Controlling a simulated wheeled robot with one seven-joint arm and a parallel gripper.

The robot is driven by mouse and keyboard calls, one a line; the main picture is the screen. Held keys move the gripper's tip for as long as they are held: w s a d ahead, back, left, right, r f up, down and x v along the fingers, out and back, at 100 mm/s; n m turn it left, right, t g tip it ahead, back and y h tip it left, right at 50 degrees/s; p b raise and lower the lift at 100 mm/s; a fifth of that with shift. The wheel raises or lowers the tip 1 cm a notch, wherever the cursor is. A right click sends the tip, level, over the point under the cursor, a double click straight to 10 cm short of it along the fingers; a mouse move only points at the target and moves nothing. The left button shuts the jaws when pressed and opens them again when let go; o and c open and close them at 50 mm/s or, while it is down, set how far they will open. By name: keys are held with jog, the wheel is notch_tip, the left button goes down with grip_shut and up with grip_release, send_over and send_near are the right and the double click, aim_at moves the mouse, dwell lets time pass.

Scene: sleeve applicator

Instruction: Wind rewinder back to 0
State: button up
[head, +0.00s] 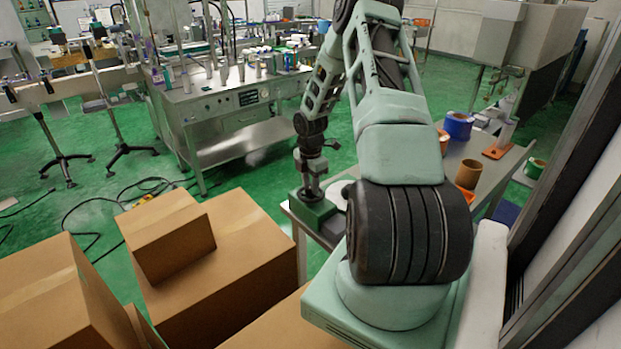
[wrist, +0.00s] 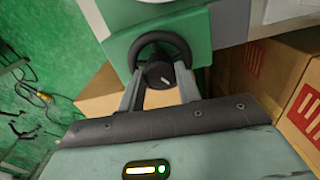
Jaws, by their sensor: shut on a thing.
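The green rewinder (head: 312,214) sits at the near left corner of the grey bench, and its green body (wrist: 226,27) fills the top of the wrist view. A black knob (wrist: 159,74) with a small white mark stands on it, inside a dark ring (wrist: 160,42). My gripper (wrist: 158,84) has one finger on each side of the knob and is shut on it. In the head view my gripper (head: 312,182) points down at the rewinder, and the knob is hidden there. I cannot read any scale or number.
Cardboard boxes (head: 238,245) stand on the floor left of the bench (head: 505,165). An orange-brown roll (head: 468,174), a blue roll (head: 458,125) and bottles stand farther along the bench. A dark frame and wall close off the right side. Green floor lies open behind the boxes.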

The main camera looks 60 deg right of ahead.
aim_at(310, 186)
jog(key=n+p, duration=0.1)
jog(key=n, duration=0.1)
jog(key=n+p, duration=0.2)
jog(key=n, duration=0.1)
jog(key=shift+r+n, duration=0.25)
jog(key=shift+n, duration=0.05)
jog(key=n+p, duration=0.3)
jog(key=n, duration=0.2)
jog(key=shift+f, duration=0.15)
jog(key=shift+n, duration=0.3)
jog(key=o, duration=1)
jog(key=shift+c, duration=0.2)
notch_tip(310, 186, up, 17)
jog(key=b, duration=0.2)
jog(key=shift+b, duration=0.35)
